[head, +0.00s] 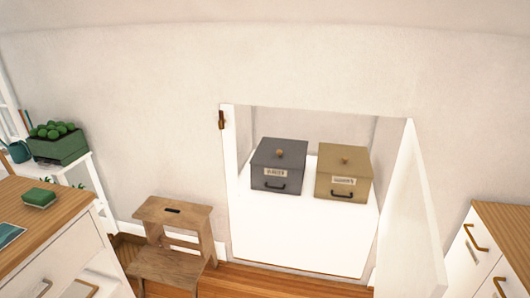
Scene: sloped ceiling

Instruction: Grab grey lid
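A grey box (276,178) stands on the white surface inside an open wall recess. Its flat grey lid (279,153) is on top, with a small round tan knob (280,152). The box front has a label and a dark handle. A tan-olive box (342,184) of similar shape, with its own lid (344,158) and knob, stands just to the right. Neither of my grippers shows in the head view.
The recess's white door (416,210) stands open at the right. A wooden step stool (170,236) is at the left front of the recess. Wood-topped drawer units stand at far left (75,212) and right (503,222). A green planter (58,148) sits on a white shelf.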

